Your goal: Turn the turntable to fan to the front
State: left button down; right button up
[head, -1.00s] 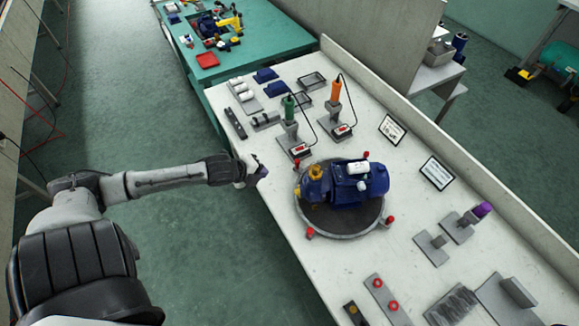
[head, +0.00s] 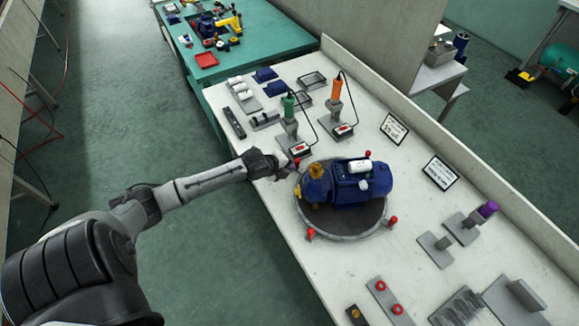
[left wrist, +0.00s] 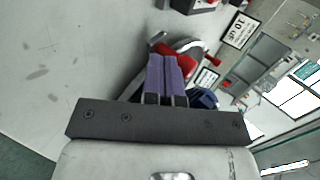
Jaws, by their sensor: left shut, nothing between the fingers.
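The round grey turntable (head: 345,226) lies on the white bench and carries a blue pump (head: 372,184) with a brass-coloured part (head: 318,186) at its left end. Red knobs stand around its rim, one at the front left (head: 310,233) and one at the right (head: 393,221). My left gripper (head: 288,171) is at the turntable's upper left rim, its fingers shut and empty. In the left wrist view its purple fingers (left wrist: 166,78) are together, close to a red knob (left wrist: 190,52); I cannot tell whether they touch it. My right gripper is not in view.
Green-handled (head: 289,107) and orange-handled (head: 336,92) tools stand on holders behind the turntable. Two label cards (head: 394,128) stand to the right. The bench left of the turntable is clear.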

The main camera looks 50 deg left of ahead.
pick_arm(q)
jog(key=shift+w, duration=0.25)
jog(key=shift+w+a, duration=0.15)
jog(key=shift+w, duration=0.2)
jog(key=shift+w+a+b, duration=0.15)
jog(key=shift+w+a, duration=0.05)
jog(key=shift+w, duration=0.3)
jog(key=shift+w+a+b, duration=0.15)
jog(key=shift+w+a, duration=0.05)
jog(key=shift+w, duration=0.25)
jog(key=shift+s, duration=0.1)
